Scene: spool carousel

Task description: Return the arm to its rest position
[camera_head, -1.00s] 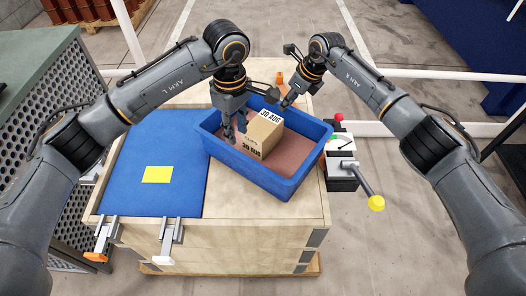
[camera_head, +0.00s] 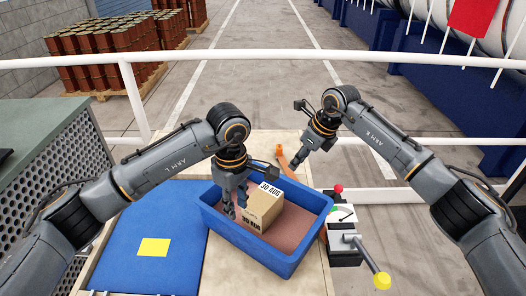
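My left gripper (camera_head: 235,203) points down inside the blue bin (camera_head: 272,262), just left of a cardboard box (camera_head: 264,209) marked "30 AUG". Its fingers look spread, with nothing seen between them; whether one touches the box cannot be told. My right gripper (camera_head: 296,162) hangs beyond the box, above the bin's far right side, tilted down to the left. Its fingertips are small and dark, so its opening cannot be told. The box stands on the brownish floor of the bin.
A blue mat (camera_head: 125,255) with a yellow square (camera_head: 153,247) covers the left of the wooden bench. A lever with a yellow knob (camera_head: 382,281) and a dial unit (camera_head: 342,214) stand right of the bin. An orange item (camera_head: 280,157) is behind it. White rails (camera_head: 250,58) cross beyond.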

